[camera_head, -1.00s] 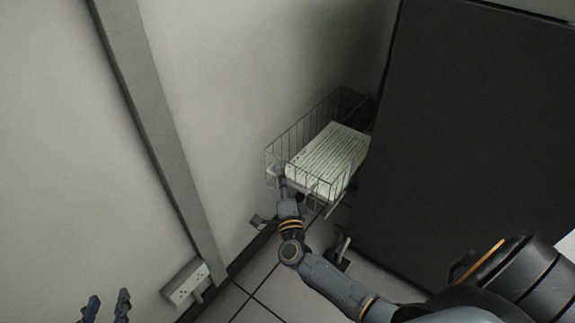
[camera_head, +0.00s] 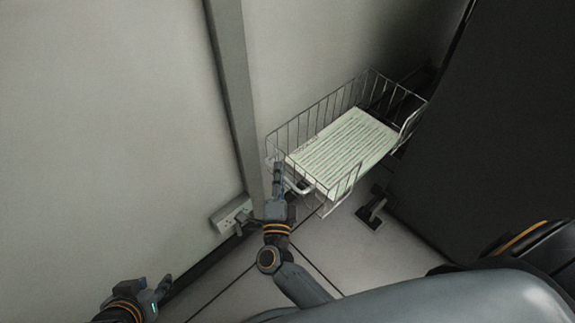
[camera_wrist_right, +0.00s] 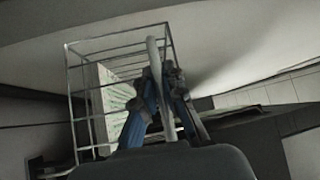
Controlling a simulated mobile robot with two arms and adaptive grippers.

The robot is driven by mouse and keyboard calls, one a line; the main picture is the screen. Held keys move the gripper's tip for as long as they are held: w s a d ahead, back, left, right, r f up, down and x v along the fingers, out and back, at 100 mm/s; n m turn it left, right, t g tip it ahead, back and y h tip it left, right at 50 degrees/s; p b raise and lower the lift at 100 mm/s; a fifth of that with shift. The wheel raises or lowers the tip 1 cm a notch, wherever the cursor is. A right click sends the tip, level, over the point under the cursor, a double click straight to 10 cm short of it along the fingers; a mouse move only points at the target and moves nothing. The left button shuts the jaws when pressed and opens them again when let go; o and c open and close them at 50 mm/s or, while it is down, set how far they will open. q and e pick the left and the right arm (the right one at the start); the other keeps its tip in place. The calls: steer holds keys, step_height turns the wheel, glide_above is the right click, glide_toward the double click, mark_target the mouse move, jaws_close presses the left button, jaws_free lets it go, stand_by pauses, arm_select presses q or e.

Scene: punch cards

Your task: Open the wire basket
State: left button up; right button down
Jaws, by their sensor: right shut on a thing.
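The wire basket (camera_head: 347,190) is a silver wire drawer beside the dark cabinet at centre right, with much of its length showing outside the cabinet. A stack of pale green punch cards (camera_head: 345,142) lies in it. My right gripper (camera_head: 279,180) is at the basket's near end, shut on its light bar handle (camera_head: 299,186). In the right wrist view, the fingers (camera_wrist_right: 165,88) close around the handle (camera_wrist_right: 153,55), with the basket's wires (camera_wrist_right: 115,35) behind. The fingers partly hide the handle. My left gripper (camera_head: 153,287) is open and empty at the lower left, away from the basket.
The dark cabinet (camera_head: 480,130) fills the right side. A pale wall with a grey vertical post (camera_head: 232,90) stands left of the basket. A white socket box (camera_head: 230,214) sits low by the post. A dark caster-like foot (camera_head: 371,208) stands on the tiled floor (camera_head: 350,245).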

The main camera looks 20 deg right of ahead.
steer(key=shift+s+a+f, duration=0.1)
steer(key=shift+s+a, duration=0.05)
steer(key=shift+a, duration=0.25)
steer(key=c, duration=1.7)
jaws_free()
steer(key=o, duration=0.3)
steer(key=v, duration=0.7)
steer(key=shift+s, duration=0.3)
